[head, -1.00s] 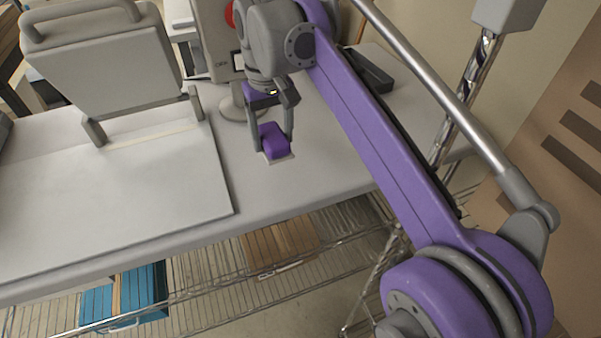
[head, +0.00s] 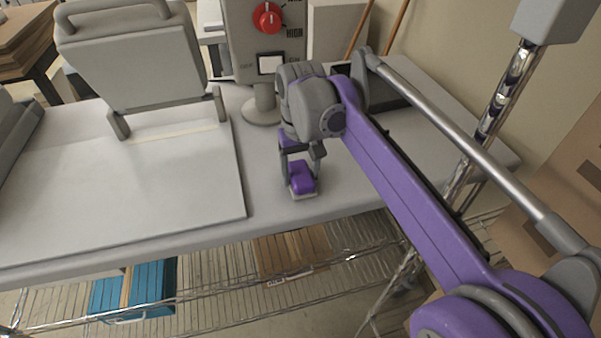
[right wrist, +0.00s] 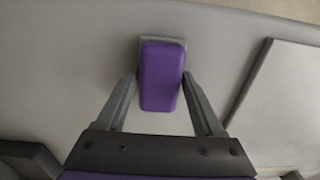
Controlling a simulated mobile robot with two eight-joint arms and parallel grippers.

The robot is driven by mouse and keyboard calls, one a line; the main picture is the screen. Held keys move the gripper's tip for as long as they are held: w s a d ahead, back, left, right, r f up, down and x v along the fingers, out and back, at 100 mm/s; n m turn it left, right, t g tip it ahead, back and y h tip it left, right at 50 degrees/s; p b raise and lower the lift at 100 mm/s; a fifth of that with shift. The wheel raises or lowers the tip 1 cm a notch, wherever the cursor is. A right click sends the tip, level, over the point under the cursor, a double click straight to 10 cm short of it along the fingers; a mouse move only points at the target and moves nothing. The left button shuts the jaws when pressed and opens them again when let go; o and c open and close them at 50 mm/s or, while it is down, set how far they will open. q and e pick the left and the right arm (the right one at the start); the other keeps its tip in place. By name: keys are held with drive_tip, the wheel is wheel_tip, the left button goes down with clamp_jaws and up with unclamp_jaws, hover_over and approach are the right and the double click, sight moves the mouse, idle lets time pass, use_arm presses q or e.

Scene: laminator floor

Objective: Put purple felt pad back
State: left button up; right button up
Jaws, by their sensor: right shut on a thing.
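The purple felt pad (head: 302,178) is a small purple block with a thin pale layer under it. It is at the front part of the grey table, right of the flat board. My right gripper (head: 303,175) points down with one finger on each side of the pad and is shut on it. In the right wrist view the purple pad (right wrist: 162,75) sits between the two fingers (right wrist: 161,82), its pale edge showing at the far end. Whether its underside touches the table cannot be told. My left gripper is not in view.
A grey press with a raised lid (head: 135,60) and flat board (head: 120,195) stands at left. A control post with a red knob (head: 267,18) stands behind the gripper. The wire shelf (head: 215,285) below holds blue (head: 135,288) and brown folders. Table right of the gripper looks mostly clear.

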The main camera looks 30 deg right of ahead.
sight(301, 172)
drive_tip(key=shift+f, duration=0.2)
drive_tip(key=o, duration=1.4)
drive_tip(key=shift+o, duration=0.2)
drive_tip(key=shift+r, duration=0.3)
wheel_tip(301, 172, up, 12)
drive_tip(key=p, duration=0.1)
drive_tip(key=shift+f, duration=0.15)
